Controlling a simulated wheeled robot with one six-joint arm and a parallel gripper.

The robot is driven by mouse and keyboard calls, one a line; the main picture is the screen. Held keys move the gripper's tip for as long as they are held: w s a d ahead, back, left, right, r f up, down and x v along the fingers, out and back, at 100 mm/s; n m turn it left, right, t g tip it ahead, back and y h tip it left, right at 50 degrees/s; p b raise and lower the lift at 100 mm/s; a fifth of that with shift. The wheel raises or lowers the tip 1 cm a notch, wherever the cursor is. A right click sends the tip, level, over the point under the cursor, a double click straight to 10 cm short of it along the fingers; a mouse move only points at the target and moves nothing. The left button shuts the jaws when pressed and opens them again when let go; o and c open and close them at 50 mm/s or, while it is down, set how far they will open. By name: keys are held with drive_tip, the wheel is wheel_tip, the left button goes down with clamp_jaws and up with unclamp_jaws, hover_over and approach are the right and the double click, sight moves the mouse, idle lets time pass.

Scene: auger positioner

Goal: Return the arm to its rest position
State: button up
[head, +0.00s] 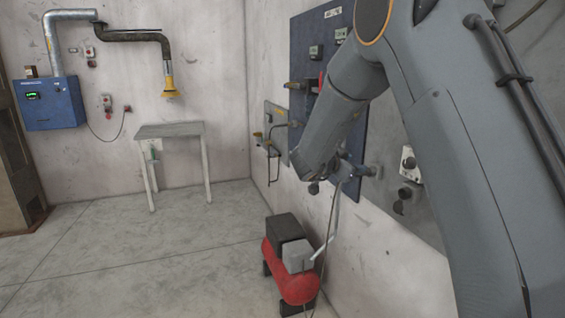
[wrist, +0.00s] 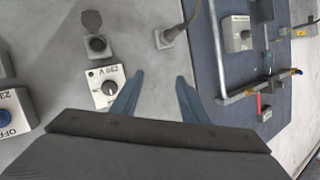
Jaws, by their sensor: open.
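My arm comes down from the top right of the head view and reaches toward the wall panels. In the head view its end hides most of the gripper. In the wrist view my gripper (wrist: 157,92) shows two blue-grey fingers spread apart, with nothing between them. The fingers point at a grey wall panel (wrist: 150,40). A white box with a black rotary knob (wrist: 107,88) shows just left of the left finger. I cannot tell the distance from the fingers to the panel.
A dark blue panel (head: 303,62) with fittings hangs beside my arm; pipes (wrist: 270,85) cross it. A red compressor (head: 291,280) stands on the floor below. A small table (head: 170,130) and a blue unit (head: 52,104) are farther back. The left floor is clear.

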drive_tip(key=s+a+f+n+g+y+b, duration=0.1)
drive_tip(key=s+a+f+n+y+b, duration=0.3)
drive_tip(key=s+f, duration=0.35)
drive_tip(key=s+a+f+n+g+y+b, duration=0.1)
drive_tip(key=s+a+f+n+g+y, duration=0.15)
drive_tip(key=s+f+n+y, duration=0.4)
drive_tip(key=s+d+f+n+g+b, duration=0.1)
drive_tip(key=s+f+g, duration=0.2)
drive_tip(key=s, duration=0.9)
drive_tip(key=s+d+f+n+g+b, duration=0.1)
drive_tip(key=s+f, duration=0.4)
drive_tip(key=s, duration=0.8)
drive_tip(key=shift+s+d+f+g+b, duration=0.35)
drive_tip(key=shift+d+g, duration=0.35)
drive_tip(key=shift+g, duration=0.55)
drive_tip(key=shift+w+h, duration=0.15)
drive_tip(key=shift+h, duration=0.1)
